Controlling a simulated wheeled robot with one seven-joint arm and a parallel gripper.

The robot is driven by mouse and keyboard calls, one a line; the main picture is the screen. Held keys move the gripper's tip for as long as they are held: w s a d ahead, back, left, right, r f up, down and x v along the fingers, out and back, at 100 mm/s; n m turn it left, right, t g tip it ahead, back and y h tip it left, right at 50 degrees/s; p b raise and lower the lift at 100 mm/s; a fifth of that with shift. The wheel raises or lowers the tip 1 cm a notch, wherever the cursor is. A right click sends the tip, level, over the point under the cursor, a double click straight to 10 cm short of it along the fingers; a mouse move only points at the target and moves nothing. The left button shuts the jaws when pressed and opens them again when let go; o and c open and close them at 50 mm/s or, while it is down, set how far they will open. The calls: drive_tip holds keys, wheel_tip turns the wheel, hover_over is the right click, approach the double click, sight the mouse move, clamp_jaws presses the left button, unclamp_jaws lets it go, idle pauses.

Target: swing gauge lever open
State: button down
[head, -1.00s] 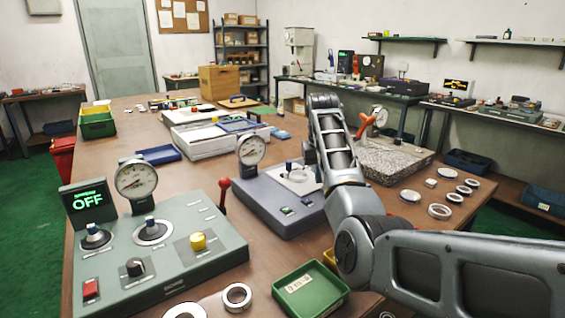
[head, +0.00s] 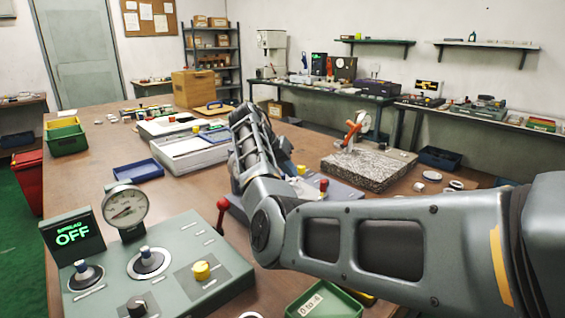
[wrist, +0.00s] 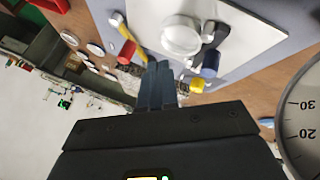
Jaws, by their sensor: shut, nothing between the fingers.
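The blue-grey gauge fixture (head: 343,190) stands mid-table in the head view, mostly hidden behind my arm. In the wrist view its white plate (wrist: 240,40) carries a round white piece (wrist: 181,36). A yellow bar with a red end (wrist: 128,50), possibly the gauge lever, lies beside the plate. A blue knob (wrist: 210,63) and a yellow knob (wrist: 196,86) sit right of my fingers. A dial face (wrist: 303,125) shows at the right edge. My gripper (wrist: 157,68) is shut and empty, its tips close to the red end; contact cannot be told.
A green console (head: 165,275) reading OFF, with a dial gauge (head: 125,210), stands at front left. A red-knobbed lever (head: 222,205) rises beside it. A granite block (head: 368,168) lies behind my arm. A green tray (head: 325,302) is in front. Bare table shows at left.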

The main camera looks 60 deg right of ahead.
sight(299, 188)
drive_tip(key=x, duration=0.4)
drive_tip(key=shift+s+d+f+p, duration=0.2)
drive_tip(key=shift+s+d+p, duration=0.1)
drive_tip(key=shift+s, duration=0.1)
drive_tip(key=shift+s+d+p, duration=0.25)
drive_tip(key=shift+s+p, duration=0.1)
drive_tip(key=shift+s, duration=0.7)
drive_tip(key=shift+s+d, duration=0.25)
drive_tip(key=shift+s, duration=0.35)
